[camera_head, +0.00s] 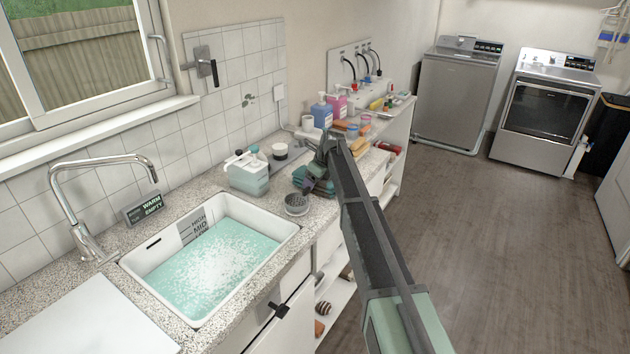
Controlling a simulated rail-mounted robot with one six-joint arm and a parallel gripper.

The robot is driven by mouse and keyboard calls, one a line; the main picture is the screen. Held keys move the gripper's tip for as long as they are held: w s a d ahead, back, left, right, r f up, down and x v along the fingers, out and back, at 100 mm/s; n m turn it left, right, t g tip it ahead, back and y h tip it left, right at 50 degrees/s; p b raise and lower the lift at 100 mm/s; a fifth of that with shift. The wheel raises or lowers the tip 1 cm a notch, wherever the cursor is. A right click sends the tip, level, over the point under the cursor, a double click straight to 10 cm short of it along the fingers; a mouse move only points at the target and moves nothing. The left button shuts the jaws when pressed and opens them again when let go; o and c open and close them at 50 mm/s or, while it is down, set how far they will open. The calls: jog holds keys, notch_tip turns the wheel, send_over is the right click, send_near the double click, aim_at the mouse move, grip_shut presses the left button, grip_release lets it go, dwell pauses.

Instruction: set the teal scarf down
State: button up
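My arm reaches over the counter from the lower right, and my gripper (314,182) is low over the counter, just beyond the right end of the sink. A folded teal cloth (299,177), which looks like the teal scarf, shows right beside and below my gripper. My arm and gripper hide part of it. I cannot tell whether the fingers are closed on it or whether it rests on the counter. A small grey round strainer (297,206) stands in front of my gripper, close to the sink rim.
The sink (215,262) holds foamy teal water. A clear jug (247,174) and a white cup (280,151) stand behind. Bottles (321,112) and small items crowd the far counter. A bare white board (90,325) lies at the near left. The washer (455,95) and dryer (545,110) stand across the floor.

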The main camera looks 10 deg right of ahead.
notch_tip(320, 180, up, 19)
jog(key=p, duration=1.8)
jog(key=shift+r, duration=0.15)
